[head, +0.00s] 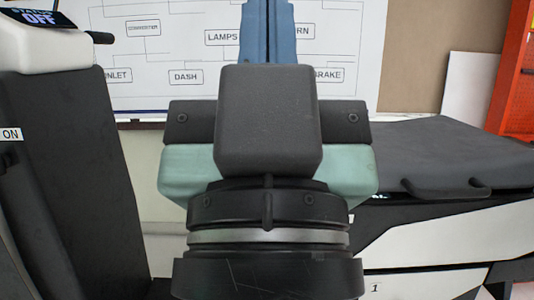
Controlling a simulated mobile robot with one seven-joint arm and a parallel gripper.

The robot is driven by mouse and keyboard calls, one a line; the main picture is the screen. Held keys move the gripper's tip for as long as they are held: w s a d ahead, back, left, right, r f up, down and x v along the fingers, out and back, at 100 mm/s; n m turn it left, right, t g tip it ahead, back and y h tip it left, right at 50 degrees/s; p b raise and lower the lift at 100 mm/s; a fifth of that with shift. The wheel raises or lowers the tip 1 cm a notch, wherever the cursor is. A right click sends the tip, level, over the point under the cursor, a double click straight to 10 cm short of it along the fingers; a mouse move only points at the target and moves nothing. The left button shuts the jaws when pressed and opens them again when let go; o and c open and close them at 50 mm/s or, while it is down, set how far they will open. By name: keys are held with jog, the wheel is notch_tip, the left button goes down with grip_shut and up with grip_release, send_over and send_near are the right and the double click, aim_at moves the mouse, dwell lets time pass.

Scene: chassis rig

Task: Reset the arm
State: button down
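My gripper (267,30) is in the upper middle of the head view, its blue fingers pointing up and their tips cut off by the top edge. The two fingers lie side by side with only a thin dark seam between them, so it looks shut, with nothing seen in it. Below the fingers are my dark wrist block, a pale green part and a round black collar with a light band. My arm fills the middle of the picture and hides what is behind it.
A white diagram board (150,55) hangs behind my gripper. A dark-topped bench (440,150) with a handle and white drawers is at right. An orange rack (515,75) stands far right.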

notch_tip(320, 180, up, 32)
jog(key=p, duration=3)
